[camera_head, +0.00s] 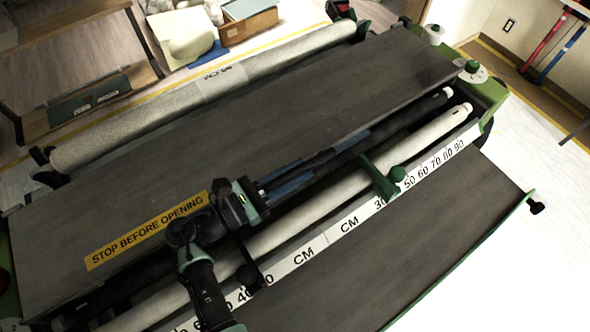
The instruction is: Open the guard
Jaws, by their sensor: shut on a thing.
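The guard (250,140) is a wide dark grey panel lying across the machine, with a yellow "STOP BEFORE OPENING" label (147,231) near its front left. A dark handle bar (315,165) with blue-grey stretches runs along the guard's front edge. My gripper (260,194) is at the left end of this bar and shut on it. The fingertips and the exact contact are mostly hidden by the gripper body. Rollers show beside the guard's front edge. I cannot tell whether the guard is raised at all.
A pale roller (330,198) and a white centimetre scale (347,224) with a green slider (384,178) lie in front of the guard. A lower dark table (400,260) is nearest. A paper roll (130,133) lies behind. Open floor is at right.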

